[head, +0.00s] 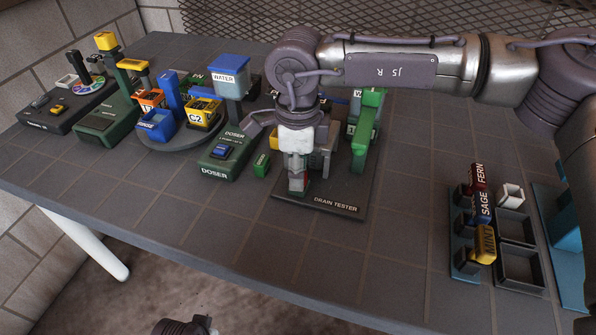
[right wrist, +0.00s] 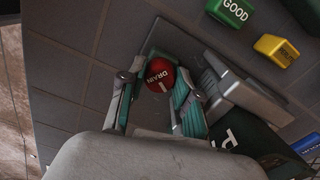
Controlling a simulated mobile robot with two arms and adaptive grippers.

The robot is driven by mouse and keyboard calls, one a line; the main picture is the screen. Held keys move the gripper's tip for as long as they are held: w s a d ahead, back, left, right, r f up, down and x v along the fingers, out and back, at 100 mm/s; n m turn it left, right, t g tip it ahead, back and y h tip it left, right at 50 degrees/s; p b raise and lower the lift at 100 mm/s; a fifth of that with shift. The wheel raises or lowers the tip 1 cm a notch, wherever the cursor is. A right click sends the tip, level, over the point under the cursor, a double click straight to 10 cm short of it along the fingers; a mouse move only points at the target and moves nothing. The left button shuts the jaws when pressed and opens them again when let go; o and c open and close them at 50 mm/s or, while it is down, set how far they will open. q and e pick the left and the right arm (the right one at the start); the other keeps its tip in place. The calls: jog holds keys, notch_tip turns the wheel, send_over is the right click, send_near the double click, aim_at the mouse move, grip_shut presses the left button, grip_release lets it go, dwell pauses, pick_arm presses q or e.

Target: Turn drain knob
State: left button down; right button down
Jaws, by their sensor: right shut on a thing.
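The drain tester (head: 343,207) is a dark base near the middle of the table's front part, labelled "DRAIN TESTER". Its drain knob (right wrist: 160,74) is round and red with white "DRAIN" lettering. My right gripper (head: 297,182) points down at the left side of the tester, and its arm and fingers largely cover the knob in the head view. In the right wrist view my right gripper (right wrist: 157,92) has its teal-padded fingers on both sides of the knob, shut on it.
The green doser (head: 215,165) stands just left of the tester. Turntable cups such as C2 (head: 203,111) are further left. Seedling blocks, including yellow MINT (head: 483,245), and dark trays (head: 520,266) are at the right. The table is clear between tester and blocks.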

jog(key=n, duration=0.2)
jog(key=shift+f+n+b, duration=0.1)
jog(key=shift+n+b, duration=0.25)
jog(key=shift+n, duration=0.05)
pick_arm(q)
jog(key=shift+w+b+v, duration=0.1)
jog(key=shift+w+v, duration=0.05)
jog(key=shift+v, duration=0.8)
jog(key=shift+w+b+v, duration=0.15)
jog(key=shift+v, duration=0.8)
jog(key=shift+w+b+v, duration=0.1)
jog(key=shift+w+v, duration=0.1)
jog(key=shift+v, duration=0.7)
pick_arm(e)
jog(key=shift+n, duration=1.9)
pick_arm(q)
jog(key=shift+r, duration=0.3)
pick_arm(e)
jog(key=c, duration=0.8)
grip_release()
jog(key=shift+r, duration=0.25)
notch_tip(320, 180, up, 12)
jog(key=shift+f, duration=0.15)
